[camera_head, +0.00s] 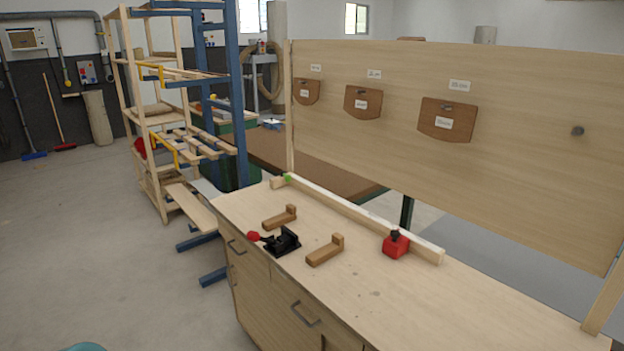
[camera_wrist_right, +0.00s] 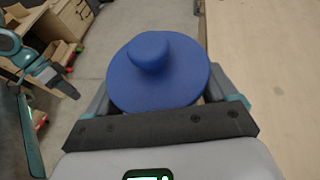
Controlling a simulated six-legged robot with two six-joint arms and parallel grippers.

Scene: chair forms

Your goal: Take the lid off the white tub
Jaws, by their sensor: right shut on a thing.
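A round blue lid (camera_wrist_right: 128,87) with a round blue knob on top fills the middle of the right wrist view. My right gripper (camera_wrist_right: 158,100) has one finger on each side below the lid and is shut on the white tub under it. The lid covers nearly all of the tub and the finger ends; only a pale sliver shows at the lid's lower edge. The lid appears to sit on the tub. Neither tub nor lid shows in the head view. My left gripper is not in view.
A wooden workbench (camera_head: 400,305) carries a black clamp (camera_head: 283,243), two wooden blocks (camera_head: 325,251) and a red object (camera_head: 396,245). A tall wooden panel (camera_head: 385,70) stands behind it. A wood rack (camera_head: 160,120) stands left. The floor (camera_head: 100,240) at left is clear.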

